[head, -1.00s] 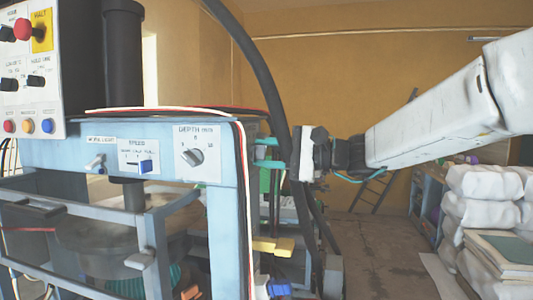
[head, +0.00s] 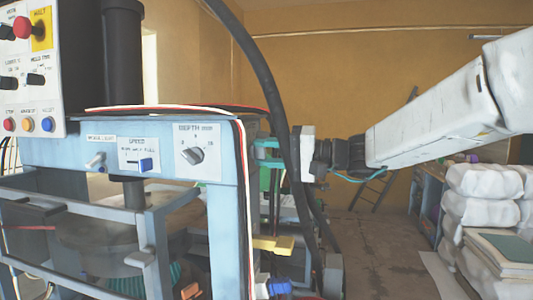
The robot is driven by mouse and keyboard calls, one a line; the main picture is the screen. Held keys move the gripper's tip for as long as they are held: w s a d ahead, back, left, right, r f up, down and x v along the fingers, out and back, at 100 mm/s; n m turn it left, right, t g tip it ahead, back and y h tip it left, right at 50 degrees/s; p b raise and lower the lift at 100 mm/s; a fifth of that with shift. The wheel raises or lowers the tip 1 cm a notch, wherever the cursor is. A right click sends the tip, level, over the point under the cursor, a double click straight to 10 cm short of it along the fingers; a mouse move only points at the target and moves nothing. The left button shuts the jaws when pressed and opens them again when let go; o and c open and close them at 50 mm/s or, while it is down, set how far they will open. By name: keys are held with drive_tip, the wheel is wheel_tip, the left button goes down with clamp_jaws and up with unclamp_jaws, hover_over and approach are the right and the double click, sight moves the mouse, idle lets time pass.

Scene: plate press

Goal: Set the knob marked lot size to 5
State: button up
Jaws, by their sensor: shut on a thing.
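My gripper (head: 268,152) is at the right end of the blue machine frame (head: 70,160), pointing left. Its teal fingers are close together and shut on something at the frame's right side. That thing is too small and hidden to make out; by its place it seems to be the lot size knob. I cannot read a lot size mark, a pointer or a scale there. The front of the frame bears a grey knob marked DEPTH mm (head: 192,155), a blue SPEED slider (head: 146,164) and a small lever switch (head: 95,160).
A white control panel (head: 55,100) with a red button on yellow, black knobs and coloured buttons stands upper left. A thick dark hose (head: 265,80) hangs just behind my gripper. A yellow handle (head: 272,244) lies below it. White sacks (head: 480,215) are stacked at right.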

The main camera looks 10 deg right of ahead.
idle(0.3)
drive_tip(key=o, duration=1)
drive_tip(key=shift+v, duration=3.95)
